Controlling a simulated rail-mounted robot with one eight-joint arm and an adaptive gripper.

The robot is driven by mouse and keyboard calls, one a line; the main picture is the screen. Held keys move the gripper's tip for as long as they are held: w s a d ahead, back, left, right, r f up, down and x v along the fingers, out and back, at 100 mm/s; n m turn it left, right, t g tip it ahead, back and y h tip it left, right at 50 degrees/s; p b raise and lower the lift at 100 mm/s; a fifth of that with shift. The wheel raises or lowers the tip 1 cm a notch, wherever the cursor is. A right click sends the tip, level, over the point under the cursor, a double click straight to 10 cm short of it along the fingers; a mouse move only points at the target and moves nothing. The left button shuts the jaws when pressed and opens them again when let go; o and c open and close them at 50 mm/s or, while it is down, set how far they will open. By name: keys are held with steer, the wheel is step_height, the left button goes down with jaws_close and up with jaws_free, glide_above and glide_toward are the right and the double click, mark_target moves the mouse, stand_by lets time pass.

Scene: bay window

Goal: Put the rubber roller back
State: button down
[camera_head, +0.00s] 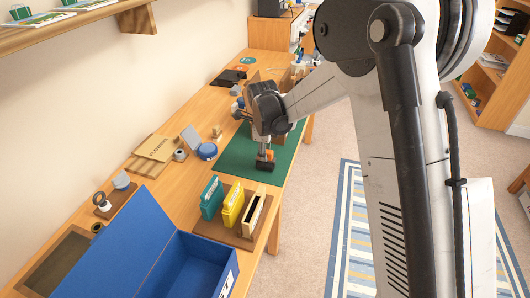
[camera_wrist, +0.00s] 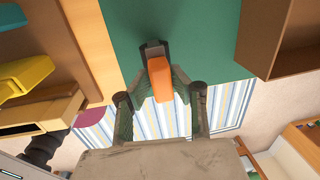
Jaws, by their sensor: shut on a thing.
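The rubber roller (camera_head: 264,164) shows in the head view as a dark piece with a bit of orange, below my gripper (camera_head: 265,148) and over the near part of the green cutting mat (camera_head: 234,162). In the wrist view its orange handle (camera_wrist: 160,82) lies between the two fingers of my gripper (camera_wrist: 157,72). My gripper is shut on it. I cannot tell whether the roller touches the mat or hangs just above it. The green mat also shows in the wrist view (camera_wrist: 215,45). My arm hides part of the bench beyond.
A rack (camera_head: 234,232) with green and yellow folders stands near the mat's front. A blue open box (camera_head: 190,262) is nearer still. A brown box (camera_wrist: 288,42) stands right in the wrist view.

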steer(key=shift+f, duration=0.2)
stand_by(0.3)
steer(key=c, duration=1.5)
jaws_free()
steer(key=shift+o, duration=0.2)
